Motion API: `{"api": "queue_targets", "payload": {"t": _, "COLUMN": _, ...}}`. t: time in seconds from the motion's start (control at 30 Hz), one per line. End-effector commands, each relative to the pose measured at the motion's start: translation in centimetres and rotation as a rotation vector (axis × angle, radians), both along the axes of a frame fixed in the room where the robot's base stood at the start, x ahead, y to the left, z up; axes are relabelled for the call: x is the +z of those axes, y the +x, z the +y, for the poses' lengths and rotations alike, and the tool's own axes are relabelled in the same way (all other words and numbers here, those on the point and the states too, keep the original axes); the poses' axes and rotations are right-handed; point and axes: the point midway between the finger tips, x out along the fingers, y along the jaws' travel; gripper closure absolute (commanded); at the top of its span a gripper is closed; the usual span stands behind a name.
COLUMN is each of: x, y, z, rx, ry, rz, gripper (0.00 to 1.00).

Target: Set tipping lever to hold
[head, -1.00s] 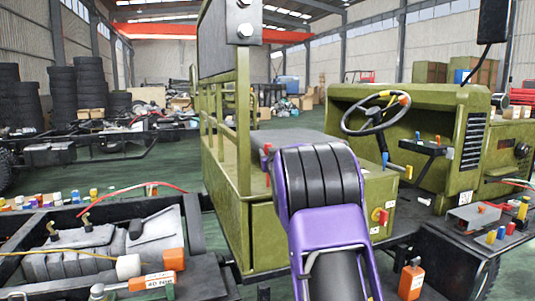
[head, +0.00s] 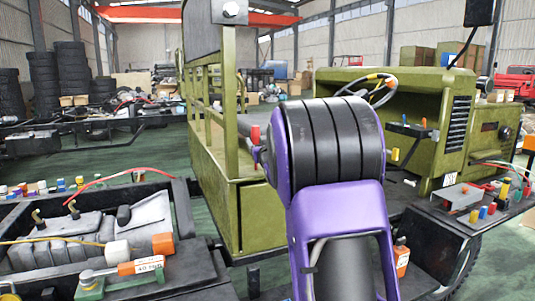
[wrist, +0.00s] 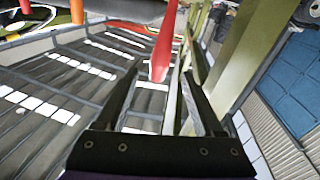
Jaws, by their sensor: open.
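A red handle, seemingly the tipping lever (head: 255,134), shows in the head view just left of my purple arm, beside the green cab's rail. In the wrist view a tapered red handle (wrist: 164,45) lies in the gap between the fingertips of my gripper (wrist: 162,62) or just beyond them; the depth is unclear. My gripper is open, with its dark fingers spread. No contact with the handle is visible. In the head view my arm hides most of the gripper. No hold marking is readable.
A green post (wrist: 240,60) stands close to the right finger in the wrist view. The green cab rail (head: 230,110) is left of my arm. An engine chassis (head: 90,240) stands at lower left.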

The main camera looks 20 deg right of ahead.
Motion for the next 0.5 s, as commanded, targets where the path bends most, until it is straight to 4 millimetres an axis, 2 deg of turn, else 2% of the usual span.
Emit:
{"api": "queue_targets", "payload": {"t": 0.03, "x": 0.0, "y": -1.2, "z": 0.2, "rx": -0.001, "ry": 0.002, "rz": 0.000, "gripper": 0.31}}
{"api": "queue_targets", "payload": {"t": 0.3, "x": -0.3, "y": -6.9, "z": 1.1, "rx": 0.000, "ry": 0.001, "rz": -0.001, "gripper": 0.31}}
{"api": "queue_targets", "payload": {"t": 0.5, "x": -0.5, "y": -9.7, "z": 1.5, "rx": 0.001, "ry": 0.000, "rz": -0.001, "gripper": 0.31}}
